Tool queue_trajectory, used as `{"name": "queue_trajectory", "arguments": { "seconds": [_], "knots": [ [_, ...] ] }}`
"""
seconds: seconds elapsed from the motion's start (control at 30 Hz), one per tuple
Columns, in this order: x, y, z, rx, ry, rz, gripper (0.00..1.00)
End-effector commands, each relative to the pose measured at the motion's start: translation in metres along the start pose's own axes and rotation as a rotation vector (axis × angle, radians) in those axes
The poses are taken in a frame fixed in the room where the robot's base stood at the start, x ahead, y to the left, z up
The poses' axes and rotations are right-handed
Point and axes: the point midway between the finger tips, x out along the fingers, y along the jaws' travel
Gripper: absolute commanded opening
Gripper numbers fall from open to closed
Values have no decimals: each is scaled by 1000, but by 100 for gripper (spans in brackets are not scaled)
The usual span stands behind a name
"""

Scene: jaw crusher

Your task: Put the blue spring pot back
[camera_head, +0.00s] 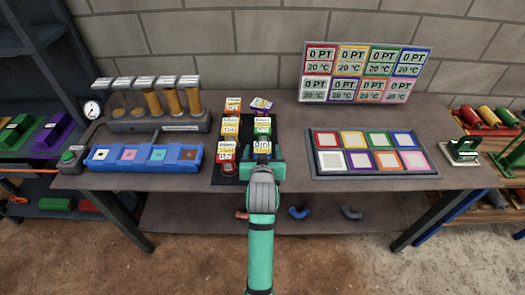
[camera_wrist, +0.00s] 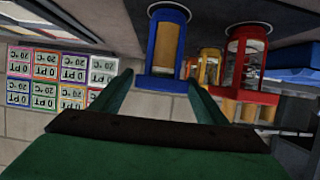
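The blue spring pot (camera_wrist: 167,72), with a blue frame and an amber middle, stands upside down in the wrist view, just ahead of my gripper (camera_wrist: 160,78). My green fingers are spread apart, one on each side of the pot's lower part; I see no clear grip. In the head view my gripper (camera_head: 264,170) is at the front right of the group of pots on a dark mat (camera_head: 218,180). It hides most of the blue pot there; a label shows just behind it.
A red pot (camera_wrist: 234,65) and a yellow pot (camera_wrist: 208,68) stand close by. A blue tray (camera_head: 95,160) lies left, a dark tray of coloured squares (camera_head: 318,168) right. Glass tubes (camera_head: 172,103) stand behind left. A sign board (camera_head: 365,72) leans on the wall.

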Motion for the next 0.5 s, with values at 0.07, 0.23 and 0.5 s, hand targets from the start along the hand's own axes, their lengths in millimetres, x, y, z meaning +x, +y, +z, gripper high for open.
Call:
{"name": "queue_trajectory", "arguments": {
  "seconds": [0.07,0.23,0.5],
  "knots": [
    [0,1,0,0,0,1,67],
    [0,1,0,0,0,1,67],
    [-22,1,-3,0,2,1,67]
  ]
}}
